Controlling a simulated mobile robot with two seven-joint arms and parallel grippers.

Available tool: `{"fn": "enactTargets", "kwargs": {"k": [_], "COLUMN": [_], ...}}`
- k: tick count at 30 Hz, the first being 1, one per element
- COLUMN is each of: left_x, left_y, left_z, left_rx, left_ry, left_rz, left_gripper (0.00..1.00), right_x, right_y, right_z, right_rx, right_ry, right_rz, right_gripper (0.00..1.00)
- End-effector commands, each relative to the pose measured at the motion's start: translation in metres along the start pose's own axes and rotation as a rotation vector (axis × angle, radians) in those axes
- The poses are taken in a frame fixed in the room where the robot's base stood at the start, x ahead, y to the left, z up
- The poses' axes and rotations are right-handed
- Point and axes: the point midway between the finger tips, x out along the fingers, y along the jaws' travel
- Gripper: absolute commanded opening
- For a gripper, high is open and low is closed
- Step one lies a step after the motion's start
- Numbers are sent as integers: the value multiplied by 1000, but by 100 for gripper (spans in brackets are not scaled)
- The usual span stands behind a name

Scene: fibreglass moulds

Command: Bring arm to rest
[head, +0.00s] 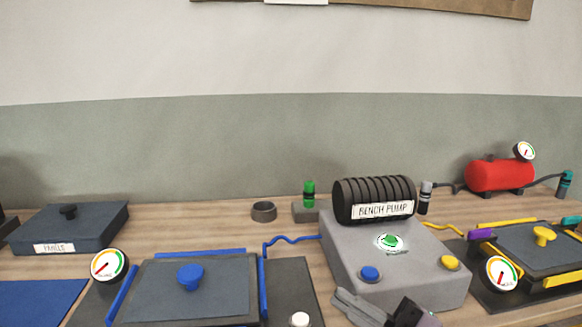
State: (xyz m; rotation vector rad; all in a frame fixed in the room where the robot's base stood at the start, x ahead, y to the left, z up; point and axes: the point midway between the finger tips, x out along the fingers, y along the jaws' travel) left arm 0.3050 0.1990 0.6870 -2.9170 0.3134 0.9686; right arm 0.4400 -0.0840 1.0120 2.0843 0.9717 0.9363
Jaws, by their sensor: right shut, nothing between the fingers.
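My right gripper (345,298) shows at the bottom edge of the head view, right of centre. Its grey fingers are shut with nothing between them, and they point up and left. It is in front of the grey bench pump (345,262), near its lower front edge; I cannot tell whether they touch. Part of the gripper is cut off by the frame. My left gripper is not in view.
A blue-edged mould (225,295) with a blue knob is left of the gripper, beside a dial gauge (109,265). A yellow-knobbed mould (560,258) and a red tank (490,176) are right. A dark lidded box (95,222) is far left. Bare wood shows behind.

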Motion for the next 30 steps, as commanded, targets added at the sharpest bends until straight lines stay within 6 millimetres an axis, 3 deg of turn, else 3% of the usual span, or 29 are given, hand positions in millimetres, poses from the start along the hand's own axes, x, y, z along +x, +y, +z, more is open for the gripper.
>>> {"fn": "enactTargets", "kwargs": {"k": [5, 8, 12, 18, 21, 24, 30], "left_x": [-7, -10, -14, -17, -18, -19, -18], "left_y": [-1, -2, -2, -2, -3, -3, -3], "left_z": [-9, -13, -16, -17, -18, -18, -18], "left_rx": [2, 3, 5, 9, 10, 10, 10], "left_ry": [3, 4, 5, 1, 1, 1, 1], "left_rz": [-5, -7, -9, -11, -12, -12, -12], "left_gripper": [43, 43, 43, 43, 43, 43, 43], "right_x": [-46, -84, -149, -228, -249, -259, -261], "right_y": [-17, -43, -99, -183, -207, -219, -221], "right_z": [48, 75, 99, 93, 84, 79, 78], "right_rx": [265, 407, 612, 855, 926, 960, 967], "right_ry": [-293, -493, -794, -1135, -1221, -1261, -1269], "right_rz": [242, 331, 396, 387, 370, 361, 358], "right_gripper": [0, 0, 0, 0, 0, 0, 0]}}
